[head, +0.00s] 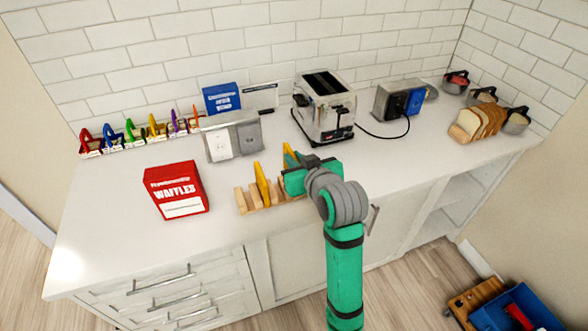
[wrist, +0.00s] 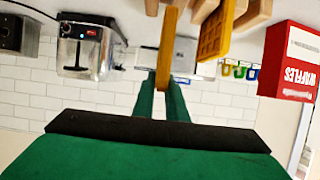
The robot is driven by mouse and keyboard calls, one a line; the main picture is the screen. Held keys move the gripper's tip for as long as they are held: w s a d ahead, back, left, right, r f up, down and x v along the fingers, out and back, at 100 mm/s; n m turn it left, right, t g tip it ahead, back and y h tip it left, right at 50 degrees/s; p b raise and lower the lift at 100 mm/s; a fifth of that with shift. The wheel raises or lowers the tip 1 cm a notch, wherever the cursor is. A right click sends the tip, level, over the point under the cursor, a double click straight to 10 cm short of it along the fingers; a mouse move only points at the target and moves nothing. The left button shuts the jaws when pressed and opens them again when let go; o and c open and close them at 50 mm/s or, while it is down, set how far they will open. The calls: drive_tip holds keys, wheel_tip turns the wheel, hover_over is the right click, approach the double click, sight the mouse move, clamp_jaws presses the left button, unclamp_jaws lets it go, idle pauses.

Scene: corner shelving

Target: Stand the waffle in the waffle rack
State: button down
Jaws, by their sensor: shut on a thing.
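My gripper (head: 296,172) is shut on a yellow-brown waffle (head: 289,155), mostly hidden behind my gripper in the head view. In the wrist view, which is upside down, the held waffle (wrist: 168,45) shows edge-on between my two green fingers (wrist: 162,82). The wooden waffle rack (head: 241,203) lies on the counter, with its right part hidden by my gripper. Another waffle (head: 262,185) stands upright in the rack, left of the held one; it also shows in the wrist view (wrist: 215,32). Whether the held waffle's lower edge touches the rack cannot be told.
A red waffle box (head: 177,190) stands left of the rack. Behind are a grey outlet box (head: 232,138) and a chrome toaster (head: 324,108). Sliced bread (head: 478,124) and pots (head: 515,120) are at the right. The counter right of my gripper is clear.

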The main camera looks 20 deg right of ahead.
drive_tip(key=f, duration=0.2)
drive_tip(key=w+f, duration=0.1)
drive_tip(key=f, duration=0.1)
drive_tip(key=w+f, duration=0.1)
drive_tip(key=f, duration=0.1)
drive_tip(key=shift+w+d, duration=0.2)
drive_tip(key=shift+d, duration=0.15)
drive_tip(key=c, duration=1.8)
unclamp_jaws()
drive_tip(key=shift+a, duration=0.15)
drive_tip(key=shift+o, duration=0.2)
drive_tip(key=shift+s, duration=0.1)
